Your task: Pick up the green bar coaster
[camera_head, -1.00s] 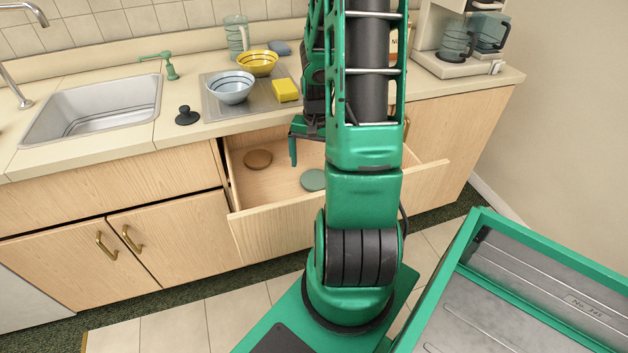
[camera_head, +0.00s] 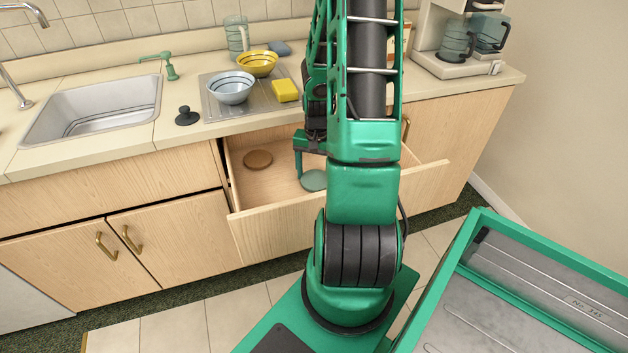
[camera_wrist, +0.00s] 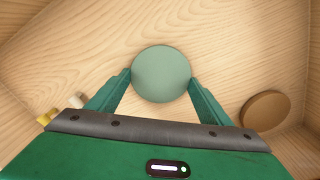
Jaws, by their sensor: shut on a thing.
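The green bar coaster (camera_head: 313,180) is a round, pale green disc in the open drawer. It also shows in the wrist view (camera_wrist: 161,73), between the fingertips of my gripper (camera_wrist: 161,82). My gripper is shut on the coaster, with one finger on each side of its edge. In the head view my gripper (camera_head: 299,165) reaches down into the drawer, and my arm hides part of it. I cannot tell whether the coaster still touches the drawer floor.
A brown round coaster (camera_head: 258,159) lies in the drawer (camera_head: 262,231), left of the green one. The drawer's walls surround my gripper. On the counter above stand a blue-white bowl (camera_head: 231,88), a yellow bowl (camera_head: 258,64), a yellow sponge (camera_head: 286,90) and a black stopper (camera_head: 187,116).

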